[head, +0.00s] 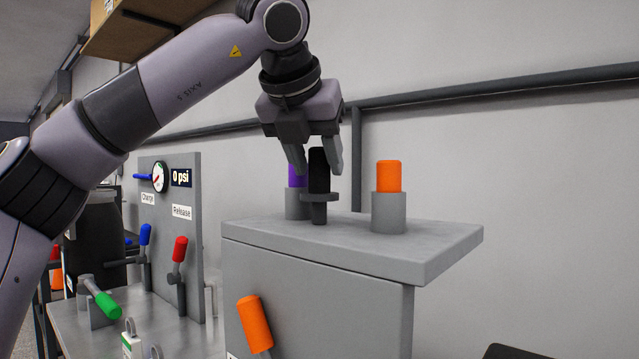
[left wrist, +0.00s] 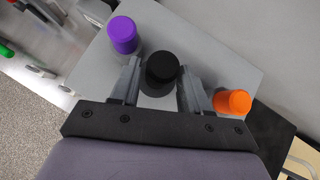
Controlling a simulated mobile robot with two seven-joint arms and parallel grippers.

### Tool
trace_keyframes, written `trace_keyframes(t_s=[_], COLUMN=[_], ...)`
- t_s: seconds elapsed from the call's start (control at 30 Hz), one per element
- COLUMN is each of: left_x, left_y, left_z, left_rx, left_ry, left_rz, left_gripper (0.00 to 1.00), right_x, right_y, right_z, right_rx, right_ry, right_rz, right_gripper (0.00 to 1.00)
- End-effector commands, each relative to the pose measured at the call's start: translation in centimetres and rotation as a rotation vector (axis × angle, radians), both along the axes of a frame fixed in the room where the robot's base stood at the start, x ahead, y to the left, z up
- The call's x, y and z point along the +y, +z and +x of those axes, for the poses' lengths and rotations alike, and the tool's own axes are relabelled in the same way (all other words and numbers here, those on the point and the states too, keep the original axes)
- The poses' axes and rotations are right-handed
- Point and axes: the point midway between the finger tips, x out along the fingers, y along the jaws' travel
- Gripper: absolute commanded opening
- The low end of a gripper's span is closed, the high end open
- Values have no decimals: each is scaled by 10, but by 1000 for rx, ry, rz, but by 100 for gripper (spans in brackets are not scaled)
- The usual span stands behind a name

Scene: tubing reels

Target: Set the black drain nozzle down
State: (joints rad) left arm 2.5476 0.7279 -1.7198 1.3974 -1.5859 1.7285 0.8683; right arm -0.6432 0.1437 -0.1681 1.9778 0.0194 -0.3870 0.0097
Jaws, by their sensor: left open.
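The black drain nozzle (head: 319,172) stands upright at the grey cabinet top (head: 440,240), between a purple-capped piece and an orange-capped piece. It has a wider collar partway down. My left gripper (head: 318,168) points down over it with its fingers apart. In the left wrist view, the round black top of the nozzle (left wrist: 162,68) lies between the two open fingertips (left wrist: 157,74), with a visible gap beside it. I cannot tell whether the nozzle's lower end touches the cabinet top. My right gripper is not in view.
The purple piece (head: 296,176) is close to the left of the nozzle. The orange piece (head: 389,177) stands in a grey holder to the right. A panel with a 0 psi gauge (head: 159,177) and blue, red and green levers is at left. An orange handle (head: 254,322) sticks out in front.

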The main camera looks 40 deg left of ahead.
Motion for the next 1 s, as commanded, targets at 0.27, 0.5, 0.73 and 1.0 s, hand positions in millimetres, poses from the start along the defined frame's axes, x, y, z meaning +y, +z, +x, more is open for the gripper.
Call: trace_keyframes(t_s=[0.27,0.5,0.73,1.0], left_x=[5,5,5,5], left_y=[-14,-14,-13,-5], left_z=[14,14,14,14], left_rx=[-1,0,-1,-3], left_ry=[1,1,0,2], left_rz=[0,-1,-1,-1], left_gripper=[46,13,0,0], right_x=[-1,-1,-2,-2], right_y=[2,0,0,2], right_z=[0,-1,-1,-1], right_rx=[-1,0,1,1], right_ry=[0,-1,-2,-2], right_rz=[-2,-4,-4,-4], right_gripper=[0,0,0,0])
